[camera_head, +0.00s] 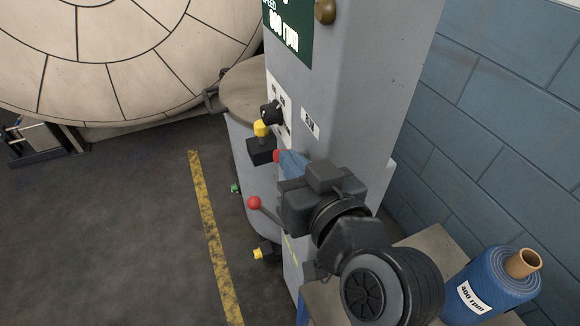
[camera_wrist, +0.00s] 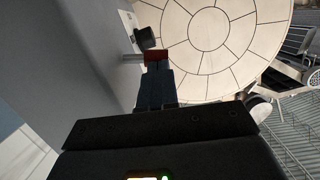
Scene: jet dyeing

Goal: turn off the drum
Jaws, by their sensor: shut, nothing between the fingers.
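The drum (camera_head: 110,50) is a large pale, panelled round body at upper left; its round face also shows in the wrist view (camera_wrist: 210,40). A grey control column (camera_head: 350,95) stands right of it. In the wrist view the red tips (camera_wrist: 156,56) are just below a dark block (camera_wrist: 145,37). I cannot tell whether they touch.
A green speed display (camera_head: 287,32) sits above the knob, its number unclear. A red-ball lever (camera_head: 254,203) is below my gripper. A blue spool (camera_head: 490,285) marked 400 rpm stands on a table at lower right, by a blue block wall (camera_head: 500,110). Open floor lies left.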

